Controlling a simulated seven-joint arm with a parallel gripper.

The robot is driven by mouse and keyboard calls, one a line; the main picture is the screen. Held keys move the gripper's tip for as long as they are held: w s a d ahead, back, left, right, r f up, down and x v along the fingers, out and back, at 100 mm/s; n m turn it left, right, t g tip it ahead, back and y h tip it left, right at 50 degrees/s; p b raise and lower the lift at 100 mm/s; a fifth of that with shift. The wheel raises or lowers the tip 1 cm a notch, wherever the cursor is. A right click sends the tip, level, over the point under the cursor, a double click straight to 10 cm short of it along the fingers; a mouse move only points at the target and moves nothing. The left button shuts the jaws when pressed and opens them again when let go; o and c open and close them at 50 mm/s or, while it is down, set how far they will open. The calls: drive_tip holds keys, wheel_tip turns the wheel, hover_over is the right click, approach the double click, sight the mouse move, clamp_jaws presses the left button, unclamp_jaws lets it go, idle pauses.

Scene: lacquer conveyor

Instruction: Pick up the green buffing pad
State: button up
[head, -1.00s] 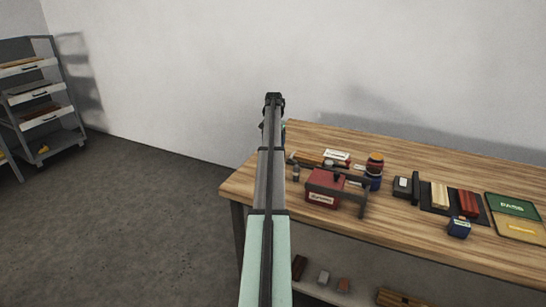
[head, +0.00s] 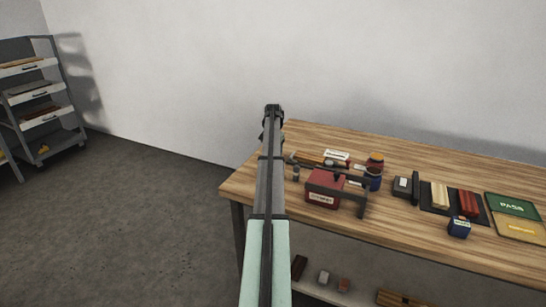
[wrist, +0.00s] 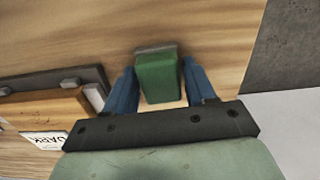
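The green buffing pad (wrist: 158,78) shows in the wrist view as a green block with a grey strip along its far edge. My gripper (wrist: 159,72) has its two blue fingers apart, one on each side of the pad. The fingertips look very close to the pad's sides; I cannot tell whether they touch. Wood shows between the pad's near end and the gripper body. In the head view my arm covers the gripper and the pad.
A wooden holder with a dark rail (wrist: 55,84) and a label lies left of the gripper. The bench edge is close on the right in the wrist view.

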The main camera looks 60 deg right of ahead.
drive_tip(key=c, duration=0.6)
wheel_tip(320, 180, up, 10)
drive_tip(key=shift+r, duration=0.1)
idle(0.4)
